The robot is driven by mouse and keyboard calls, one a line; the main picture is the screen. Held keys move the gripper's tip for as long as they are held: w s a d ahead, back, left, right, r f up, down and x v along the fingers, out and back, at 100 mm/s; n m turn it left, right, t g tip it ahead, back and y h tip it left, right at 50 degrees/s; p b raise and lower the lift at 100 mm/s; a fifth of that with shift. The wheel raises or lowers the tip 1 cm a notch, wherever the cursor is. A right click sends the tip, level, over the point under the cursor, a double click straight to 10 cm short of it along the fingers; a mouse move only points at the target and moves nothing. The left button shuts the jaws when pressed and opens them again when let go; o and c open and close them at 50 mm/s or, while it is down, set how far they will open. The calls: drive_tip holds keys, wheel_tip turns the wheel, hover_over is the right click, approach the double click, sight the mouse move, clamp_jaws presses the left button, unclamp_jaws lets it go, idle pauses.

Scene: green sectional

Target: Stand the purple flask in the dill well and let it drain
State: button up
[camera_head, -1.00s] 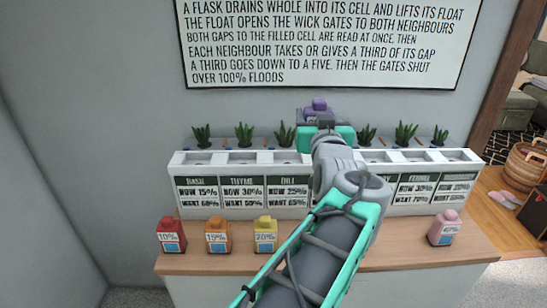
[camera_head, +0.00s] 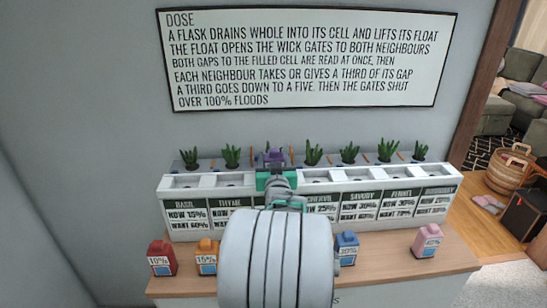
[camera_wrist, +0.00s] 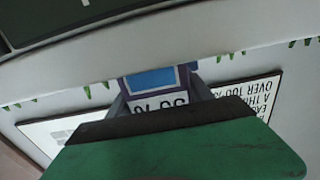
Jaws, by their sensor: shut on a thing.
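The purple flask (camera_head: 271,157) is between my gripper's fingers in the head view, at the third position of the white planter (camera_head: 180,232). In the wrist view the purple flask (camera_wrist: 158,82) shows a blue patch and a white label, upside down and partly covered. My gripper (camera_head: 273,172) is shut on it. The dill well and its label are hidden behind my gripper and arm, between the thyme well (camera_head: 229,181) and the chervil well (camera_head: 317,175). I cannot tell whether the flask touches the well or hangs above it.
Red (camera_head: 162,258), orange (camera_head: 206,257), blue (camera_head: 345,248) and pink (camera_head: 427,241) flasks stand on the wooden counter (camera_head: 385,262). Plants (camera_head: 313,152) line the planter's back. A dosing sign (camera_head: 310,60) hangs above. My arm blocks the counter's middle.

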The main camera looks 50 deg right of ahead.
drive_tip(key=shift+f+b, duration=0.1)
drive_tip(key=shift+b, duration=0.25)
drive_tip(key=o, duration=1.6)
